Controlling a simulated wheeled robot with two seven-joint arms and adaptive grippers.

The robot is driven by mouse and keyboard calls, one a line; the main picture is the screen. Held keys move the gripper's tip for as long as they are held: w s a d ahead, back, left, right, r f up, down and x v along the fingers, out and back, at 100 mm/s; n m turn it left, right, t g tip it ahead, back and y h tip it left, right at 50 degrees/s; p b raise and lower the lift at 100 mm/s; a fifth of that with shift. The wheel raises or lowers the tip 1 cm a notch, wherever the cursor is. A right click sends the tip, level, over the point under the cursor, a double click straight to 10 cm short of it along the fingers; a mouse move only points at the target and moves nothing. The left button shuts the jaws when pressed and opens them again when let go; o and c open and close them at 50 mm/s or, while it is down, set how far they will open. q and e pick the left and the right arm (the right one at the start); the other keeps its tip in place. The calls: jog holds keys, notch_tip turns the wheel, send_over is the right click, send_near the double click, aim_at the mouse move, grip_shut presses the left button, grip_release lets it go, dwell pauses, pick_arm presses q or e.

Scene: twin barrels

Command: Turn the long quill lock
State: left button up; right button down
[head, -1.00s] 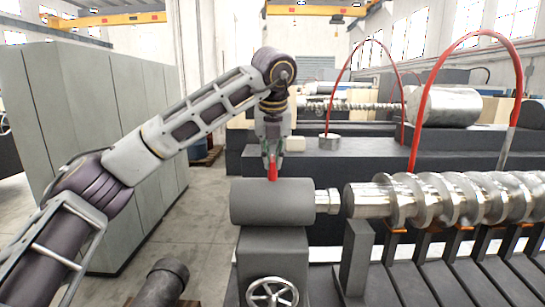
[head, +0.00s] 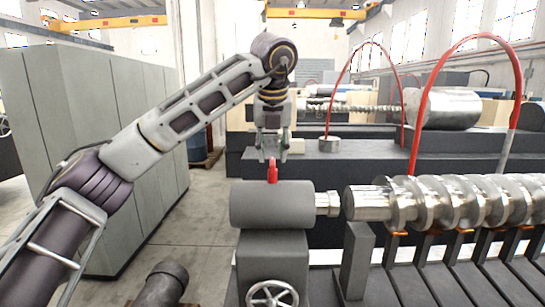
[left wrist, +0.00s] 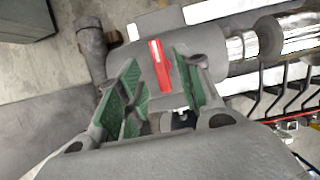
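The long quill lock is a small red lever (head: 272,172) standing on top of the grey tailstock cylinder (head: 262,207). In the left wrist view the red lever (left wrist: 160,66) lies ahead of the fingers, in the gap between them. My left gripper (head: 272,154) points down just above the lever. Its green-padded fingers are spread apart with nothing held, as the left wrist view (left wrist: 160,85) also shows. The lever's top comes up near the fingertips; I cannot tell if they touch. My right gripper is out of view.
A handwheel (head: 272,294) sits on the tailstock's front. A red arched hose (head: 425,100) rises behind the screw. Grey cabinets (head: 90,140) stand at left.

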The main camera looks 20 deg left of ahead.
pick_arm(q)
jog(key=v, duration=0.9)
dwell(0.3)
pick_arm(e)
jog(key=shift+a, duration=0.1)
